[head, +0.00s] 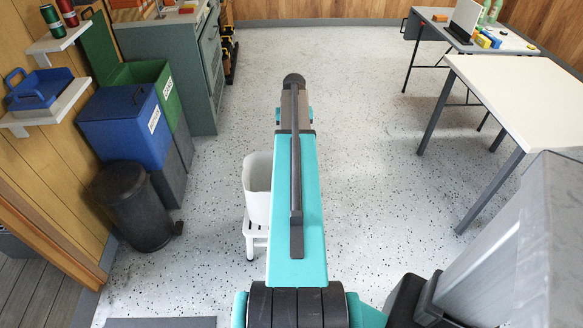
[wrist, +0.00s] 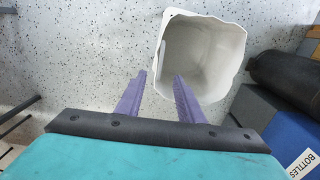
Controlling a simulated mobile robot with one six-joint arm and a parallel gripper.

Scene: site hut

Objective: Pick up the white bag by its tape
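The white bag (head: 257,185) stands upright and open-topped on a small white stool (head: 255,236), partly hidden behind my arm in the head view. In the wrist view I look down into the open bag (wrist: 205,55), which seems empty. I cannot make out a tape on it. My gripper (wrist: 160,75) is open, with two purple fingers apart and nothing between them. Its right fingertip overlaps the bag's near left side in the picture; I cannot tell whether they touch. The fingers are hidden in the head view.
A blue bin (head: 123,124), a green bin (head: 152,84) and a black bin (head: 134,203) stand on the left. A grey-green cabinet (head: 176,72) is behind them. The speckled floor between is mostly clear.

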